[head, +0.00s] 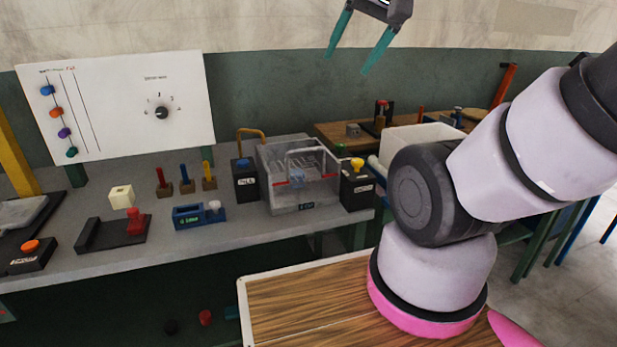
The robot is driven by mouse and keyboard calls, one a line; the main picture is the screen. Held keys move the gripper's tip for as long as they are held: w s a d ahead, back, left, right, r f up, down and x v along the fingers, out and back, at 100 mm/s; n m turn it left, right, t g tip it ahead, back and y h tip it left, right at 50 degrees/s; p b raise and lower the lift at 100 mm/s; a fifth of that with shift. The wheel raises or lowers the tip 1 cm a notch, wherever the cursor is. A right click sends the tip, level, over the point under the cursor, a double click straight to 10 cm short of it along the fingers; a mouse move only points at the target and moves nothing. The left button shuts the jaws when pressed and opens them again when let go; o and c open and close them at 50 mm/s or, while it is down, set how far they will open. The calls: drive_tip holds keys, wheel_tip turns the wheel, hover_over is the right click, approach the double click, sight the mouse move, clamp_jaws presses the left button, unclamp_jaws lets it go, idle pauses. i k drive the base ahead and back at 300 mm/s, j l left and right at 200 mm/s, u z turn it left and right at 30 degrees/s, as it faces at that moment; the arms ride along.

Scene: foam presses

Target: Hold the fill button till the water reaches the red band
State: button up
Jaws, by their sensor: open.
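A clear tank (310,195) with a red band partway up its wall stands on the grey bench. The water level inside is hard to make out. A black box (246,188) with a short white label, possibly FILL, stands at the tank's left; its top button looks blue and small. A yellow-brown spout (250,132) rises behind it. Another black box (357,190) with a yellow button (357,164) stands at the tank's right; its label is too small to read. My gripper (349,62) is open and empty, high above and behind the tank in the picture, touching nothing.
Left of the tank are a blue device (198,216), several small coloured levers (186,182), a red-knobbed press (135,225), a pale cube (122,196) and an orange button box (30,255). A white panel (120,105) stands behind. A white bin (412,140) is right.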

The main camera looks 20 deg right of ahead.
sight(242, 163)
drive_tip(key=i+j, duration=0.1)
drive_tip(key=j, duration=0.3)
drive_tip(key=i+j, duration=0.1)
drive_tip(key=j, duration=0.3)
drive_tip(key=i+j, duration=0.15)
drive_tip(key=j, duration=0.3)
drive_tip(key=i+j, duration=0.1)
drive_tip(key=j, duration=0.3)
